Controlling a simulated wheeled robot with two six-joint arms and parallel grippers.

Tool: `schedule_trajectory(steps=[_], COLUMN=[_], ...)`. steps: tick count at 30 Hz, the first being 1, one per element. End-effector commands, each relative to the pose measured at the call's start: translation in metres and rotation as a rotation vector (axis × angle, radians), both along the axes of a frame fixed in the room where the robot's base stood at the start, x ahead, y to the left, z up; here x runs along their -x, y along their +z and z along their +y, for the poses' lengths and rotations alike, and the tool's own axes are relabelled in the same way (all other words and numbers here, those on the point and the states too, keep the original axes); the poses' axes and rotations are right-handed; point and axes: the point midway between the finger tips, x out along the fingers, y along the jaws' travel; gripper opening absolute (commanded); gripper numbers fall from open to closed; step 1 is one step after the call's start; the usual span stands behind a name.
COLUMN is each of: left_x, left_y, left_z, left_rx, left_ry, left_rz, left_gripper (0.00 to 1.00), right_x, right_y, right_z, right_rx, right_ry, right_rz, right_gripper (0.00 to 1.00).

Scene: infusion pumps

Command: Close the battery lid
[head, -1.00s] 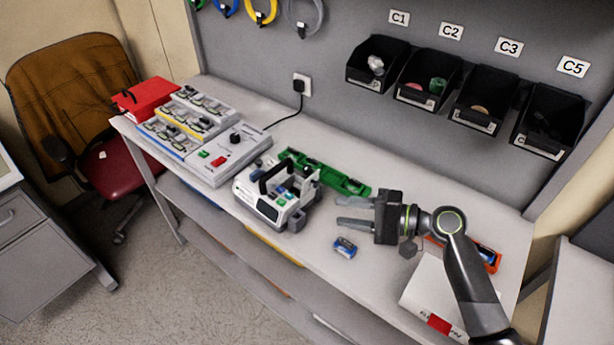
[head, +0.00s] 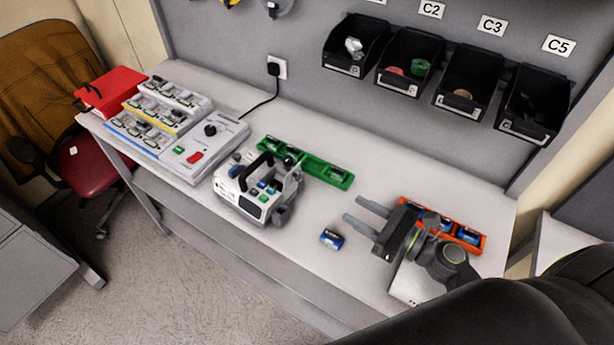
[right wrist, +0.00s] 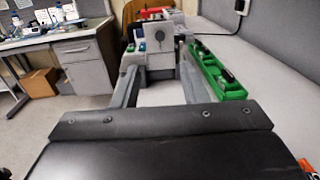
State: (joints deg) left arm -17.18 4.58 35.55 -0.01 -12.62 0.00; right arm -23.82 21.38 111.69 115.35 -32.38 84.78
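The white and grey infusion pump (head: 240,199) with a black handle stands on the bench in the head view. A grey part (head: 281,214) sticks out low at its right side; I cannot tell for sure whether it is the battery lid. My right gripper (head: 352,208) is open and empty, to the right of the pump and apart from it, fingers pointing at it. In the right wrist view the pump (right wrist: 158,62) shows ahead, beyond the two spread fingers (right wrist: 158,84). A blue battery (head: 331,238) lies on the bench near the fingertips. My left gripper is not in view.
A green tray (head: 335,178) lies behind the pump. An orange tray (head: 470,238) with blue batteries lies behind my right gripper. Black bins (head: 405,65) hang on the wall.

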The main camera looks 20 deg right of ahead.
Motion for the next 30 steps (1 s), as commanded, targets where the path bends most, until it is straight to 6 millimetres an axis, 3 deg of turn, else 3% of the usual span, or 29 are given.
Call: schedule_trajectory(steps=[1, 6, 16, 21, 30], left_x=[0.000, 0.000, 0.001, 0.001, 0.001], left_y=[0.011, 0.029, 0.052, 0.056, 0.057], left_z=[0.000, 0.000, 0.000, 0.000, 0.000], left_rx=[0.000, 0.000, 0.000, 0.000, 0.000], left_ry=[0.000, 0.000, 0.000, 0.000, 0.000], left_rz=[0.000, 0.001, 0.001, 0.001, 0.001], left_gripper=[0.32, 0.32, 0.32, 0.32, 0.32], right_x=[-0.010, -0.040, -0.094, -0.109, -0.115], right_y=[0.007, 0.007, 0.005, 0.002, 0.000], right_z=[0.006, 0.027, 0.065, 0.075, 0.079], right_rx=[-0.005, -0.004, -0.001, 0.002, 0.003], right_ry=[-0.002, 0.000, 0.003, 0.002, 0.002], right_rz=[-0.004, -0.003, -0.002, -0.001, -0.001], right_gripper=[0.40, 0.40, 0.40, 0.40, 0.40])
